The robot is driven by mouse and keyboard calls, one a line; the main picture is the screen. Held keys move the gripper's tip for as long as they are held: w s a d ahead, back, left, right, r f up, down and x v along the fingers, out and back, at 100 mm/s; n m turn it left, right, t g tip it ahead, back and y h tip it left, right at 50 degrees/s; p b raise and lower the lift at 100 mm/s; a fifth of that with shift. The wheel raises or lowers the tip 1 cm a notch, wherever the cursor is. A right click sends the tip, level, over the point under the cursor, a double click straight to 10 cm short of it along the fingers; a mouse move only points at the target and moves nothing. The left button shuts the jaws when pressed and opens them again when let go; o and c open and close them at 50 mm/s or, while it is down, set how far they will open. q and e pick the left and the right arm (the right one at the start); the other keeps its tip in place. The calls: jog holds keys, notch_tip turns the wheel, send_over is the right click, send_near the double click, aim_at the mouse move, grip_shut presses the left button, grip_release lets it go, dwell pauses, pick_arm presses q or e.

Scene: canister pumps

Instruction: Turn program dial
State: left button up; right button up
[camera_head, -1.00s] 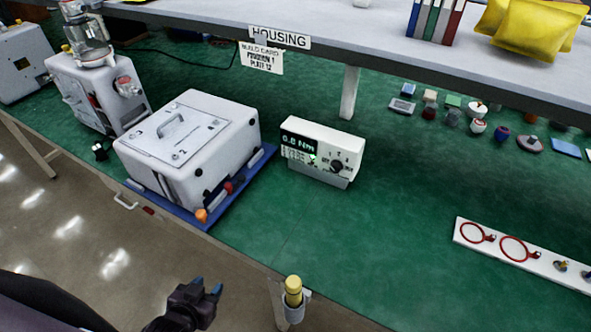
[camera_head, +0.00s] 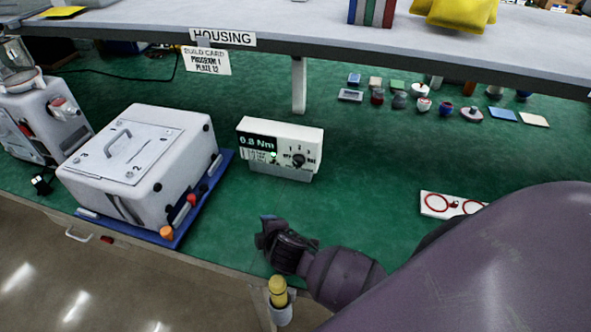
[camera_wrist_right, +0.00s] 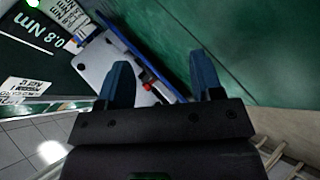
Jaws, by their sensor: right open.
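The program dial (camera_head: 299,160) is a dark round knob on the right part of the front of a white control box (camera_head: 312,139). The box stands on the green bench, and its display reads 0.8 Nm. A build card (camera_head: 207,61) on the shelf edge reads program 1. My right gripper (camera_head: 266,219) is low in front of the box, apart from the dial. Its blue fingers are open and empty in the right wrist view (camera_wrist_right: 162,74). The display text shows at the left there; I cannot make out the dial. My left gripper is out of view.
A white housing (camera_head: 135,160) sits on a blue tray (camera_head: 212,185) left of the box. A yellow-topped bottle (camera_head: 278,291) is in a holder at the bench's front edge. A white board with red rings (camera_head: 428,203) lies at right. Small parts stand behind; the shelf overhangs.

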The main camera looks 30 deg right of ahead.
aim_at(297, 164)
jog(key=w+d+n+h, duration=0.1)
jog(key=n, duration=0.1)
jog(key=w+d+n+h, duration=0.1)
jog(key=w+n+h, duration=0.1)
jog(key=w+d+n+h, duration=0.1)
jog(key=n+h, duration=0.1)
jog(key=shift+w+d+r+b, duration=0.15)
jog(key=shift+w+d+b, duration=0.1)
jog(key=shift+w+b, duration=0.1)
pick_arm(q)
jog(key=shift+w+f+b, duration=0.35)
jog(key=shift+b, duration=0.05)
pick_arm(e)
jog(key=w+d+r+n+h, duration=0.1)
jog(key=w+d+h, duration=0.1)
jog(key=d, duration=0.2)
jog(key=w+d+r+n+h, duration=0.2)
jog(key=w+d, duration=0.1)
jog(key=d, duration=0.2)
jog(key=w+d+r+n+t+h, duration=0.1)
jog(key=w+d+n+h, duration=0.1)
jog(key=d+h, duration=0.1)
jog(key=shift+w+d+r, duration=0.2)
jog(key=shift+w+d, duration=0.1)
jog(key=shift+d, duration=0.4)
jog(key=c, duration=0.9)
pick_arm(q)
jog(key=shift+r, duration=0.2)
